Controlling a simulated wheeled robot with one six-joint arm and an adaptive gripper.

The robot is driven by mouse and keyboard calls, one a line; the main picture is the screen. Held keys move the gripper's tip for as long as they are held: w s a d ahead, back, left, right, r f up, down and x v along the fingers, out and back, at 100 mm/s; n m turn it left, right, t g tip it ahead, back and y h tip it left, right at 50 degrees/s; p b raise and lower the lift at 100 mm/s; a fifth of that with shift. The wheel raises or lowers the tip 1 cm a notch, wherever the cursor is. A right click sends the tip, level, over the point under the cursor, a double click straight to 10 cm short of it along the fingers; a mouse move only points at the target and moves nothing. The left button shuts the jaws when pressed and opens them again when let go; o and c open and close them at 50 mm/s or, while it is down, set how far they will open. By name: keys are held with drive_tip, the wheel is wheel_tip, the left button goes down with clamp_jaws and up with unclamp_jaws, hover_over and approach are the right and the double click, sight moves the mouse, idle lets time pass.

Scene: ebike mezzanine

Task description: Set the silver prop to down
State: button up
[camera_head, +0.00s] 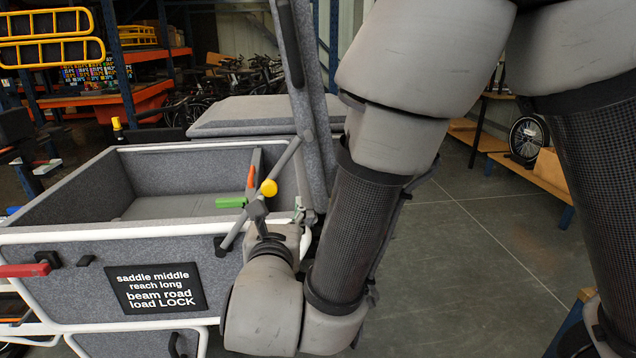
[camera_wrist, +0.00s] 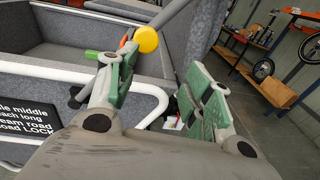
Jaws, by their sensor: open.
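The silver prop (camera_head: 286,156) is a grey bar slanting up to the right at the near right corner of a grey felt-lined cargo box. A yellow ball knob (camera_head: 268,187) is on it. In the wrist view the prop (camera_wrist: 178,17) runs diagonally, with the yellow knob (camera_wrist: 146,40) just beyond my fingers; the left finger hides part of its lower length. My gripper (camera_head: 258,212) is by the knob in the head view. In the wrist view my gripper (camera_wrist: 160,70) is open and nothing shows held between its green-padded fingers. Contact with the knob cannot be told.
The cargo box (camera_head: 60,233) has white tube rims and a black label (camera_head: 155,287). A tall grey panel (camera_head: 312,100) stands upright behind the prop. A green handle (camera_head: 230,202) and orange piece (camera_head: 251,177) sit near the knob. Open floor (camera_head: 480,240) lies right.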

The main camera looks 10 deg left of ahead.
sight(269, 189)
drive_tip(key=shift+n+t+y, duration=0.3)
drive_tip(key=shift+n+y, duration=0.4)
drive_tip(key=shift+y, duration=0.1)
drive_tip(key=w+a, duration=0.1)
drive_tip(key=w, duration=0.1)
drive_tip(key=w+a+r, duration=0.1)
drive_tip(key=w, duration=0.1)
drive_tip(key=w+a, duration=0.1)
drive_tip(key=w, duration=0.2)
drive_tip(key=shift+a+r, duration=0.25)
drive_tip(key=shift+r, duration=0.15)
drive_tip(key=shift+s, duration=0.1)
clamp_jaws()
